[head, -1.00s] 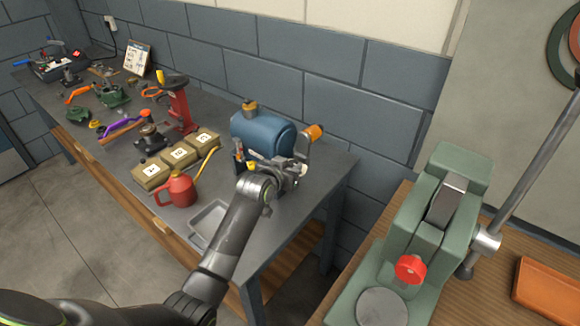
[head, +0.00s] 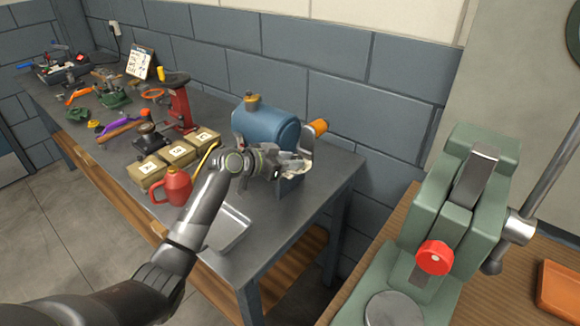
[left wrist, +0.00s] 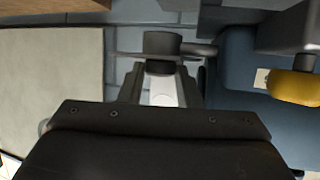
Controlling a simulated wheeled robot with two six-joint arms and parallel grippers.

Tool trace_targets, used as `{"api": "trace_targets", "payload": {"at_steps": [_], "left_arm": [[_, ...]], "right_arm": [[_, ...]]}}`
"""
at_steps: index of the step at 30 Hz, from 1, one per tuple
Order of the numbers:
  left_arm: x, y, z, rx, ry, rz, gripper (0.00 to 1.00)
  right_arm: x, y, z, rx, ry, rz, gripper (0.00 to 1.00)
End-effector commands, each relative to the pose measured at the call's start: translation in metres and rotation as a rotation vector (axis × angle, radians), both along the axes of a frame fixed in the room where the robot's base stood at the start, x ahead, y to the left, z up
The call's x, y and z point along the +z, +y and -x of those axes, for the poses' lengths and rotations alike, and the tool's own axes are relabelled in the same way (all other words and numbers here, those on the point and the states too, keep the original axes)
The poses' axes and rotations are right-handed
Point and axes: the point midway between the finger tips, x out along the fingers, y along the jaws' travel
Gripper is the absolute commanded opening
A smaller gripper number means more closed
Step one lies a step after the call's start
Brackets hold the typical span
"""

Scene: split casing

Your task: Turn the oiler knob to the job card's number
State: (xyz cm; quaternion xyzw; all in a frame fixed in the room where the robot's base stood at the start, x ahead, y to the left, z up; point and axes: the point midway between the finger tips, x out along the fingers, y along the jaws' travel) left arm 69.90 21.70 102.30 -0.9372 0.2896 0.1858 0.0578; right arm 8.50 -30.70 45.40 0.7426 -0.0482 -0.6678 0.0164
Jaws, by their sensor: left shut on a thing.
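The blue machine body (head: 265,128) stands near the right end of the grey bench, with a brass cap on top and an orange-handled crank (head: 317,127) at its right. My left gripper (head: 300,165) is at its front right side. In the left wrist view the gripper is shut on a dark round piece (left wrist: 162,45). I cannot tell surely whether this is the oiler knob, nor read any scale on it. A yellow knob (left wrist: 297,88) shows at the right of that view, apart from the fingers. The job card (head: 140,62) stands at the far back; its number is too small to read.
A red oil can (head: 174,187), cardboard boxes (head: 178,152) and a grey tray (head: 232,228) stand close to my left arm. A red stand (head: 181,108) and several loose parts lie farther left. A green press (head: 455,205) stands on the wooden table at right.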

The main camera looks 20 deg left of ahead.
Motion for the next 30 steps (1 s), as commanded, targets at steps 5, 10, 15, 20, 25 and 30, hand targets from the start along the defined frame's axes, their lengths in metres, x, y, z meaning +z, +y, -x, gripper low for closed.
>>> {"api": "trace_targets", "payload": {"at_steps": [5, 10, 15, 20, 25, 30], "left_arm": [[0.0002, 0.0005, -0.0005, -0.01, 0.0, 0.0, 0.08], [0.0006, 0.0005, -0.0004, -0.01, 0.001, -0.001, 0.08], [0.0006, 0.0004, -0.0005, -0.01, 0.0, 0.0, 0.36], [0.0004, 0.0005, -0.0004, -0.009, 0.0, -0.001, 0.52], [0.0009, 0.001, -0.0008, -0.007, -0.001, -0.002, 0.52], [0.0014, 0.0013, -0.0011, -0.007, -0.003, -0.002, 0.52]], "right_arm": [[-0.0028, 0.001, -0.0001, -0.001, 0.0, -0.001, 0.36], [-0.0025, 0.002, -0.0002, -0.001, 0.0, -0.002, 0.36], [-0.0025, 0.0022, -0.0004, -0.001, 0.0, -0.003, 0.36], [-0.0025, 0.0024, -0.0006, -0.001, -0.001, -0.003, 0.36], [-0.0025, 0.0023, -0.0005, -0.001, -0.001, -0.003, 0.36], [-0.0025, 0.0023, -0.0005, -0.001, -0.001, -0.003, 0.36]]}}
